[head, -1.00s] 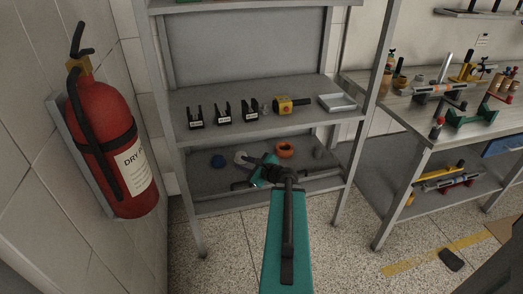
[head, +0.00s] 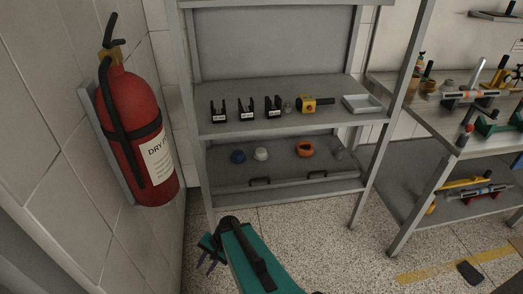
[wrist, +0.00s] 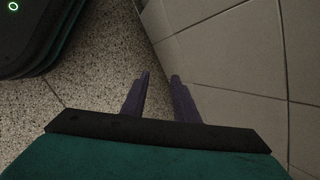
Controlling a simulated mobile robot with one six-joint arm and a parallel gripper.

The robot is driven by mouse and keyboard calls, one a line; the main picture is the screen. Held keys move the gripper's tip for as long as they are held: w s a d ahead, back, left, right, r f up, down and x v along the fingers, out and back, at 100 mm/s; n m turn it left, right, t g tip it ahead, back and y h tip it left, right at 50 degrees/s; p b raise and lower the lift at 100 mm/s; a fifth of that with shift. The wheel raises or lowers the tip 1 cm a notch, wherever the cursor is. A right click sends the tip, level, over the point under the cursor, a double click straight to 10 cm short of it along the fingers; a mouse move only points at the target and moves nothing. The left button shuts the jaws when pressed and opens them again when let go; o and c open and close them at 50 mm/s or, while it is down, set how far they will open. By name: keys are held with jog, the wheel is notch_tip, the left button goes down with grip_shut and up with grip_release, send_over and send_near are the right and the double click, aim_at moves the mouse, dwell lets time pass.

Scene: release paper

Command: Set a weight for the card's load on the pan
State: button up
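My gripper (head: 207,262) is low at the left of my teal arm in the head view, in front of the shelf unit. In the wrist view its two fingers (wrist: 158,98) are apart with nothing between them, over speckled floor beside a tiled wall. A shallow grey tray (head: 362,104), possibly the pan, is on the middle shelf (head: 300,122) at right. Three black holders (head: 246,110) with small white labels stand at its left; the writing is unreadable. A small grey piece (head: 288,107), perhaps a weight, stands beside them. I cannot tell which label is the card.
Blue (head: 238,157), white (head: 261,154) and orange (head: 305,149) round items lie on the lower shelf. A fire extinguisher (head: 135,125) hangs at left. A cluttered workbench (head: 440,115) stands right. Floor is open in front.

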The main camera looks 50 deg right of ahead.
jog(key=s+a+f+n+g+h, duration=0.1)
jog(key=s+a+f+n+g, duration=0.1)
jog(key=s, duration=0.4)
jog(key=s+a+f+n+g+h, duration=0.2)
jog(key=s+a+f+n+g, duration=0.1)
jog(key=s+n, duration=0.4)
jog(key=s+a+f+n+g+h, duration=0.2)
jog(key=s+f+n, duration=0.2)
jog(key=s, duration=0.3)
jog(key=shift+s+a+n+g, duration=0.15)
jog(key=shift+a+n+g, duration=0.15)
jog(key=shift+a+g, duration=0.1)
